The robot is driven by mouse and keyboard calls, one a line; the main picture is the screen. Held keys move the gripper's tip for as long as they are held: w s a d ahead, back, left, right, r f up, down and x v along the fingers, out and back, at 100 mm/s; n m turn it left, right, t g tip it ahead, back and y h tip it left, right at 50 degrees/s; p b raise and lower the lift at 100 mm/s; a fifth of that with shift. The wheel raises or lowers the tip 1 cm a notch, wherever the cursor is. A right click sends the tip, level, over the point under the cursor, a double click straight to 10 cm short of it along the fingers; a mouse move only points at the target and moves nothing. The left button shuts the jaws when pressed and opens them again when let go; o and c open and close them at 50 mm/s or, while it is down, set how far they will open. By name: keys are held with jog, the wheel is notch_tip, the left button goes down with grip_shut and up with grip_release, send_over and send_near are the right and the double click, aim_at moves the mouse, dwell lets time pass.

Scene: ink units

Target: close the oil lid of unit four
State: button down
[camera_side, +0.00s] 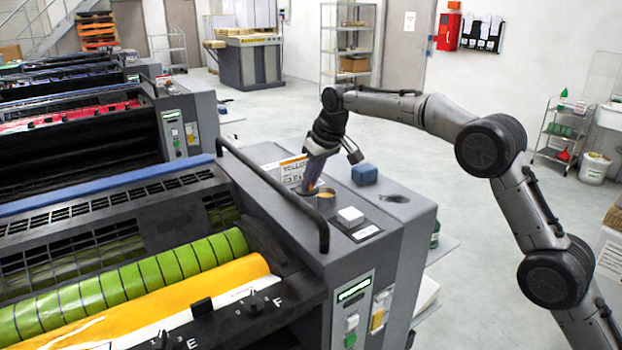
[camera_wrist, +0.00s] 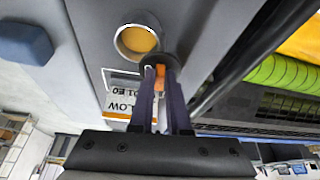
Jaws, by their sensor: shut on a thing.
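The nearest unit has a round oil opening with a metal rim (camera_side: 327,196) on its grey side housing, and yellowish oil shows inside. It also shows in the wrist view (camera_wrist: 137,42), uncovered. A small dark round lid (camera_wrist: 158,62) with an orange part between my fingers is just beside the opening's rim. My gripper (camera_wrist: 161,80) is shut on this lid; its fingers partly hide it. In the side view, my gripper (camera_side: 309,188) points down just left of the opening. I cannot tell whether the lid touches the rim or is hinged.
A yellow-topped label (camera_side: 293,168) stands behind my fingers. A blue block (camera_side: 364,174) and a white square button (camera_side: 350,215) sit on the housing near the opening. A black handrail (camera_side: 275,190) runs along its left edge, beside the green and yellow rollers.

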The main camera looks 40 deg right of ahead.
jog(key=m, duration=0.1)
jog(key=m+h, duration=0.1)
jog(key=m, duration=0.1)
jog(key=shift+d+m+h, duration=0.25)
jog(key=shift+m+h, duration=0.05)
jog(key=shift+m, duration=0.1)
jog(key=m+h, duration=0.1)
jog(key=m, duration=0.2)
jog(key=shift+d, duration=0.2)
jog(key=m, duration=0.2)
jog(key=m+g+h, duration=0.1)
jog(key=m, duration=0.1)
jog(key=m+g+h, duration=0.1)
jog(key=m, duration=0.1)
jog(key=shift+s+d, duration=0.3)
jog(key=shift+s, duration=0.05)
jog(key=shift+r+m, duration=0.1)
jog(key=shift+m, duration=0.3)
jog(key=c, duration=0.9)
grip_release()
jog(key=shift+n, duration=0.3)
